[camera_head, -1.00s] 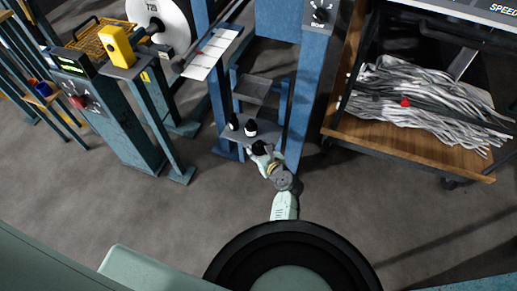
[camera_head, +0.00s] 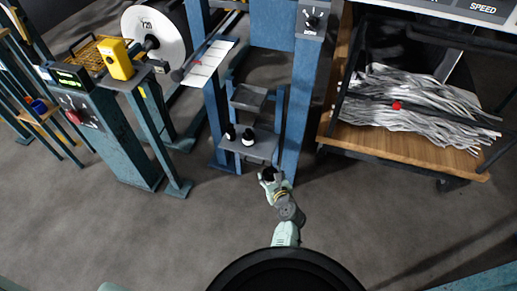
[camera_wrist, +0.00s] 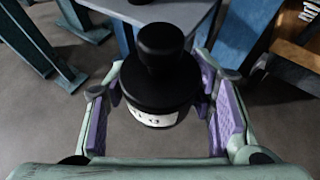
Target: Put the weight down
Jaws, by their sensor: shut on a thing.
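A black weight with a round knob on top and a white label band (camera_wrist: 160,75) is between the purple-padded fingers of my gripper (camera_wrist: 162,98) in the wrist view. The gripper is shut on it, and the weight looks upright. In the head view, my gripper (camera_head: 271,180) holds the weight (camera_head: 268,172) just in front of and apart from a grey shelf (camera_head: 264,147). Two similar dark weights, a left one (camera_head: 231,132) and a right one (camera_head: 248,138), stand on that shelf between blue posts.
A grey tray (camera_head: 248,98) sits above the shelf. A blue post (camera_head: 293,120) stands close to the right of the shelf. A wooden cart (camera_head: 400,150) with grey strips is at the right, and a teal control post (camera_head: 118,140) at the left. The floor in front is clear.

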